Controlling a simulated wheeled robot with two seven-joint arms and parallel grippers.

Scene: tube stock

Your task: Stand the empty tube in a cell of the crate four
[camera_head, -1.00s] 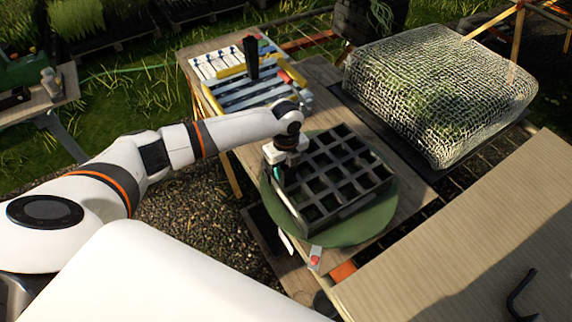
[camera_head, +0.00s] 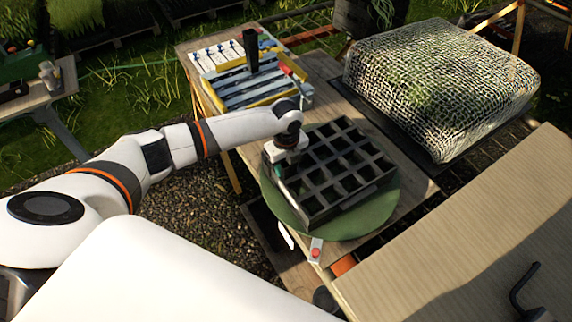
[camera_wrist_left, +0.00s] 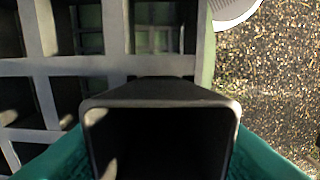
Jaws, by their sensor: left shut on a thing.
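A dark crate (camera_head: 345,198) with a grid of square cells stands on a round green disc (camera_head: 385,218) in the head view. My left gripper (camera_head: 281,170) is at the crate's left edge, pointing down. In the left wrist view its teal fingers (camera_wrist_left: 160,155) are shut on a black square tube (camera_wrist_left: 160,103), whose open, dark mouth faces the camera. The crate's grid (camera_wrist_left: 65,66) lies beside and beyond the tube there. The tube's lower end is hidden, so I cannot tell whether it is inside a cell. My right gripper is out of view.
A slatted rack (camera_head: 255,93) with yellow bars stands behind on the wooden table, with an upright black post (camera_head: 251,50). A red button box (camera_head: 316,250) is in front of the disc. A net-covered block (camera_head: 440,85) is at right.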

